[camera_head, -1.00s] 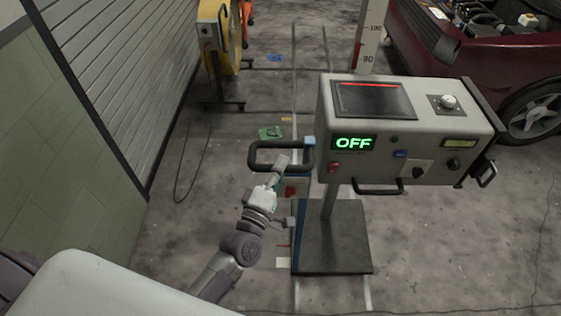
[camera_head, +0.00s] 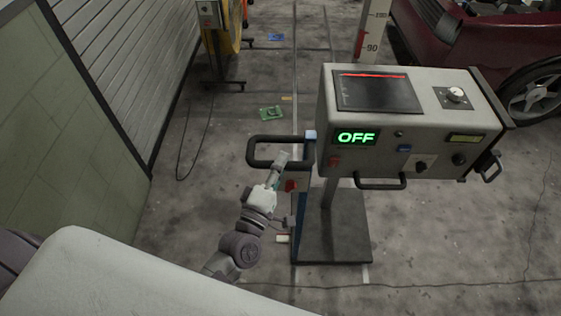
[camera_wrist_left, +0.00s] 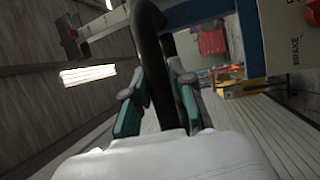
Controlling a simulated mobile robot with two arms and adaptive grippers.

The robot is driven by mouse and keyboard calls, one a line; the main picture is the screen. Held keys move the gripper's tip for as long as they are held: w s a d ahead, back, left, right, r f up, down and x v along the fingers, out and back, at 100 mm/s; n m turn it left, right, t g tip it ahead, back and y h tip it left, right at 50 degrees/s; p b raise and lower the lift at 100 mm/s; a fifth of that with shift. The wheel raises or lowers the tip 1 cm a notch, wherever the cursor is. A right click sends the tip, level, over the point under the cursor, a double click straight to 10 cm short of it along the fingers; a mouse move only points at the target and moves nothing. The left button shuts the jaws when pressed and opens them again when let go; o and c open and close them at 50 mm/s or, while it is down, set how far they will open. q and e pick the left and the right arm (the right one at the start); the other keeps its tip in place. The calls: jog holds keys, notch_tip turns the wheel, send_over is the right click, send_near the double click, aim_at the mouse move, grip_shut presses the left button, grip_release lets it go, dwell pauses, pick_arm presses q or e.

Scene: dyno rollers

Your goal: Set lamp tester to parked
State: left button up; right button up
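The lamp tester (camera_head: 340,98) is a grey box on a post and a dark base plate (camera_head: 330,240). My left gripper (camera_head: 282,160) is at the handle's near bar. In the left wrist view, the black bar (camera_wrist_left: 150,55) runs between the two teal fingers (camera_wrist_left: 158,100), which appear closed around it. A "BRAKE" label (camera_wrist_left: 296,50) shows beside a red knob. My right gripper is not in view.
Pale floor lines (camera_head: 295,60) run away from the tester. A ribbed wall (camera_head: 120,50) is on the left, with a dark cable (camera_head: 190,150) on the floor beside it. A yellow reel stand (camera_head: 225,30) and a red car (camera_head: 445,50) stand behind. Floor at the right is open.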

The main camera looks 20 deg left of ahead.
pick_arm(q)
jog(key=o, duration=0.3)
jog(key=shift+s, duration=0.25)
jog(key=shift+o, duration=0.2)
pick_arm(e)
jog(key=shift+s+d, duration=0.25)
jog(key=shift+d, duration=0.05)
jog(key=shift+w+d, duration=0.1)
pick_arm(q)
jog(key=v, duration=1.2)
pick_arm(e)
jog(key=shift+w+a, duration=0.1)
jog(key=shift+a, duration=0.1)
pick_arm(q)
jog(key=shift+f, duration=0.15)
